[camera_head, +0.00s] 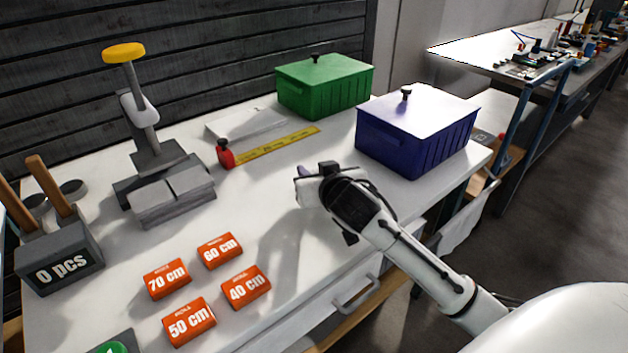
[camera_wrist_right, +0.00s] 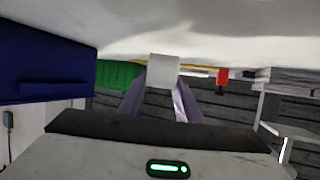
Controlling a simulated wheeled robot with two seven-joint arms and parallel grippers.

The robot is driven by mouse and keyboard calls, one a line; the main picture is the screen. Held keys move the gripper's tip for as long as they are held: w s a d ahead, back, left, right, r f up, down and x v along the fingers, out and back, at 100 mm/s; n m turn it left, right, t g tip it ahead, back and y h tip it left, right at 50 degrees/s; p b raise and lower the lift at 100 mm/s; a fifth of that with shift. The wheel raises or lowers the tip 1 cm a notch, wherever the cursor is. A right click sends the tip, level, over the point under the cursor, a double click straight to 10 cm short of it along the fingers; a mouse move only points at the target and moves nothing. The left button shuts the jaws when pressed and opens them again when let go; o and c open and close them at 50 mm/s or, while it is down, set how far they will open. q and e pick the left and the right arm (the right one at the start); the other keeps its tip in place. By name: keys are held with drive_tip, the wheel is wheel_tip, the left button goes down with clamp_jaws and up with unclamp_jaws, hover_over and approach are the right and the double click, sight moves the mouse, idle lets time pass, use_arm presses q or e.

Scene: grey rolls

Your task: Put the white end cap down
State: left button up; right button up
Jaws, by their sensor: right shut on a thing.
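My right gripper (camera_head: 304,174) is over the white table, left of the blue bin. In the right wrist view its two purple-grey fingers (camera_wrist_right: 161,95) are shut on a pale, square-looking piece, the white end cap (camera_wrist_right: 163,69). The cap sits at the fingertips, with the white table surface just beyond it; I cannot tell whether it touches the table. In the head view the cap is hidden or cannot be made out against the gripper and the white table. My left gripper is not in view.
A blue lidded bin (camera_head: 414,137) stands right of the gripper, a green one (camera_head: 325,88) behind. A yellow ruler (camera_head: 277,146), a red-bodied piece (camera_head: 225,155) and a grey press (camera_head: 159,156) are further left. Several orange length blocks (camera_head: 245,287) lie in front. Table between is clear.

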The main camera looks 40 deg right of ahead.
drive_tip(key=shift+f, duration=0.9)
drive_tip(key=shift+f, duration=0.15)
drive_tip(key=o, duration=1.1)
